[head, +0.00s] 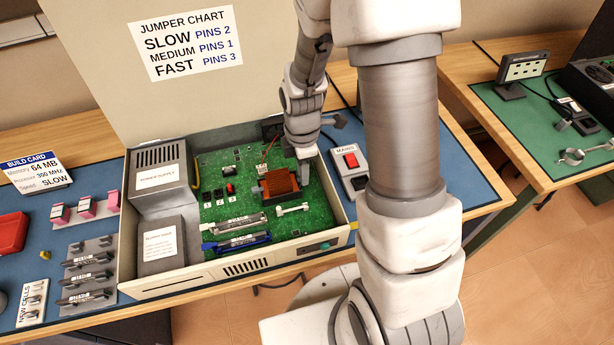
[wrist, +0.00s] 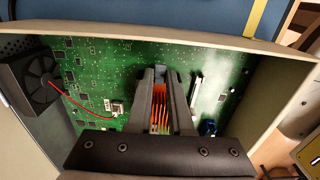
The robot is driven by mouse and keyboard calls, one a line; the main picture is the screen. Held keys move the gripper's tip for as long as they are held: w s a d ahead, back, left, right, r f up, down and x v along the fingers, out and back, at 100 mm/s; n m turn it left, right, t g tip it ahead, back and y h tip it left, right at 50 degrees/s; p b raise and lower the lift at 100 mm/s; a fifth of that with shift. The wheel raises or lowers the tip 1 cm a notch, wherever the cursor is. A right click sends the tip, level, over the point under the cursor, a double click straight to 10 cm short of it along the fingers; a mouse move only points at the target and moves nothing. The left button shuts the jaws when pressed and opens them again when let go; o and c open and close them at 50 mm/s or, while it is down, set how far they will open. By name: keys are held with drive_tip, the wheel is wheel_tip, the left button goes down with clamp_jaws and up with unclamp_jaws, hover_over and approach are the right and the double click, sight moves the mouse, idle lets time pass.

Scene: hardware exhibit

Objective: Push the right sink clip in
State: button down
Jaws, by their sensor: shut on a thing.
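The copper-orange heat sink (head: 278,184) sits on the green board inside the open computer case. Its fins (wrist: 158,118) show between my fingers in the wrist view. My gripper (head: 304,176) points down at the right end of the heat sink. In the wrist view my gripper (wrist: 160,76) has its fingertips close together on a small grey piece (wrist: 159,73), which looks like the right sink clip. Most of this clip is hidden by the fingers, so I cannot tell how far in it sits.
The case wall (head: 334,190) rises close to the right of my gripper. A fan (wrist: 38,82) with a red wire is at the back. Memory slots (head: 236,228) and a small white part (head: 292,209) lie in front of the heat sink. The mains switch box (head: 350,162) stands outside.

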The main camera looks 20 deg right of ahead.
drive_tip(key=shift+a+r, duration=0.15)
drive_tip(key=shift+a, duration=0.05)
idle(0.3)
drive_tip(key=c, duration=1.1)
unclamp_jaws()
drive_tip(key=shift+d+r+p, duration=0.15)
drive_tip(key=shift+r+p, duration=1.25)
drive_tip(key=shift+r, duration=0.35)
drive_tip(key=shift+d+r+p, duration=0.1)
drive_tip(key=shift+r+p, duration=1.3)
drive_tip(key=shift+r, duration=0.35)
